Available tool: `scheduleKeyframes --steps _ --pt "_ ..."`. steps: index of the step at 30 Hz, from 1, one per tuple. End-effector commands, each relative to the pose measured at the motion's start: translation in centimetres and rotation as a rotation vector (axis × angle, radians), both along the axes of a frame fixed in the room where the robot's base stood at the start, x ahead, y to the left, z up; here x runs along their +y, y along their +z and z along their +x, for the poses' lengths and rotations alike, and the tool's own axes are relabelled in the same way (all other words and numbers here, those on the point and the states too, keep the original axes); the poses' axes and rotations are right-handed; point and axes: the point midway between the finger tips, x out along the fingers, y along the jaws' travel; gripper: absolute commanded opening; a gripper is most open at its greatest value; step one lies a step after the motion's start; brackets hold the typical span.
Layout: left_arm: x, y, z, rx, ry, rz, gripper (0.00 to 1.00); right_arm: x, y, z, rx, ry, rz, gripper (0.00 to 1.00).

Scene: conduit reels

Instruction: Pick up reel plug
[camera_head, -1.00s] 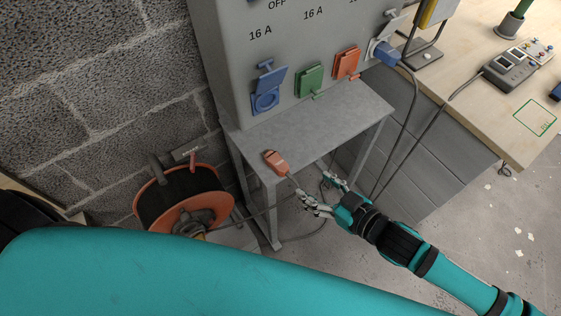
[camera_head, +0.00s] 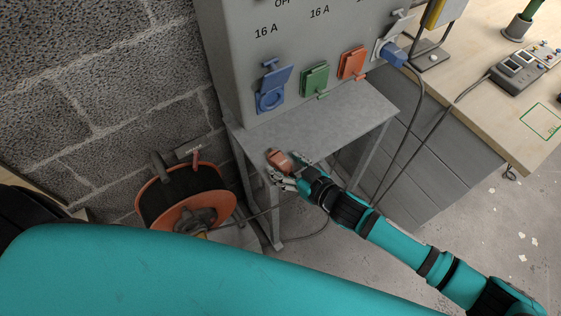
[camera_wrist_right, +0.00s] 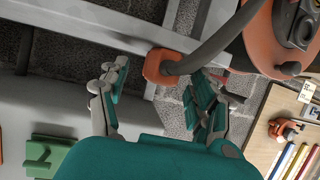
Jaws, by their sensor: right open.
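The reel plug (camera_head: 279,159) is orange-red and lies at the front left corner of the grey shelf (camera_head: 335,125) under the socket cabinet. My right gripper (camera_head: 287,170) is open, with its fingers at either side of the plug's near end. In the right wrist view the plug (camera_wrist_right: 158,67) shows between the spread fingers (camera_wrist_right: 157,78), with its dark cable running up towards the orange reel (camera_wrist_right: 262,35). I cannot tell whether either finger touches it. The gripper partly hides the plug's cable end in the head view. My left gripper is not in view.
The cable reel (camera_head: 185,200) stands by the block wall, left of the shelf. The grey cabinet (camera_head: 300,45) has blue, green and orange sockets above the shelf. A blue plug (camera_head: 393,55) sits at its right side. A wooden workbench (camera_head: 480,90) stands at the right.

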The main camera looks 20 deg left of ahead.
Motion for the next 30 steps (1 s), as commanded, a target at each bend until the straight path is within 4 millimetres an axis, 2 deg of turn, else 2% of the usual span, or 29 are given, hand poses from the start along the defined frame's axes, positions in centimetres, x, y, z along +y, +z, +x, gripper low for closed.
scheduleKeyframes --steps 4,5,17,25,30 --pt "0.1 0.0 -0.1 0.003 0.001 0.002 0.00 0.0 0.0 0.0 0.000 0.000 0.000 0.64" --pt "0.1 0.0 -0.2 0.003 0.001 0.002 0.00 0.0 0.0 0.0 0.000 0.000 0.000 0.62" --pt "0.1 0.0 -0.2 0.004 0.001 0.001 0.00 -0.1 0.0 -0.1 0.001 0.000 -0.001 0.10" --pt "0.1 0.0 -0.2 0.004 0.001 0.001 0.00 0.0 0.2 0.0 0.000 0.001 0.001 0.09" --pt "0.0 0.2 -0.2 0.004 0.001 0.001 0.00 0.0 1.1 0.0 -0.001 0.001 0.002 0.09"
